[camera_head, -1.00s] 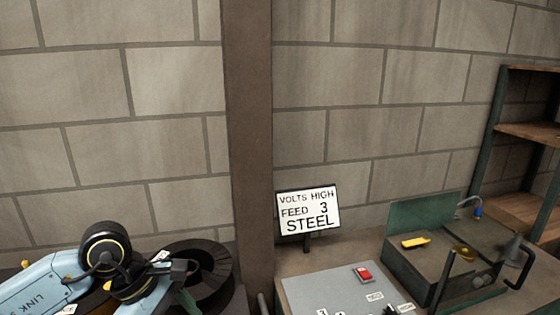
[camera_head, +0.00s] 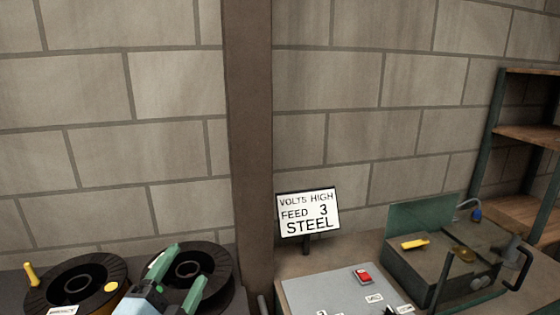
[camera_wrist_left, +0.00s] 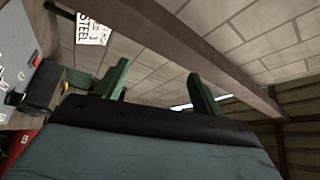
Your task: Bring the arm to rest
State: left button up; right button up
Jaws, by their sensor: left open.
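My left gripper (camera_head: 178,276) shows at the bottom left of the head view, with two green fingers spread apart and nothing between them. It is in front of a dark reel (camera_head: 204,264); I cannot tell whether it touches it. In the left wrist view the two green fingers (camera_wrist_left: 160,88) are also apart and empty, with the block wall and a brown beam beyond. My right gripper is in neither view.
A second dark reel (camera_head: 58,290) is at the far left. A sign (camera_head: 308,212) reading "VOLTS HIGH FEED 3 STEEL" stands behind a grey panel (camera_head: 325,290) with a red switch (camera_head: 363,276). A green machine box (camera_head: 425,262) and a shelf (camera_head: 525,135) are at the right. A brown post (camera_head: 249,150) rises mid-view.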

pick_arm(q)
jog(key=s+a+f+n+g+y, duration=0.3)
jog(key=a+f+n+g+y, duration=0.15)
jog(key=f+n, duration=0.4)
jog(key=s+a+f+n+g, duration=0.1)
jog(key=s+f+n+g, duration=0.5)
jog(key=s+f+g, duration=0.95)
jog(key=s+a+f+t, duration=0.1)
jog(key=s+f, duration=0.2)
jog(key=f, duration=1)
jog(key=s+f+t, duration=0.1)
jog(key=s+f, duration=0.2)
jog(key=f, duration=0.9)
jog(key=s+a+f, duration=0.2)
jog(key=s+f, duration=0.5)
jog(key=s, duration=0.1)
jog(key=s+a+f+g, duration=0.1)
jog(key=s+a+f, duration=0.2)
jog(key=s+f, duration=0.5)
jog(key=shift+s+m, duration=0.2)
jog(key=shift+m, duration=0.15)
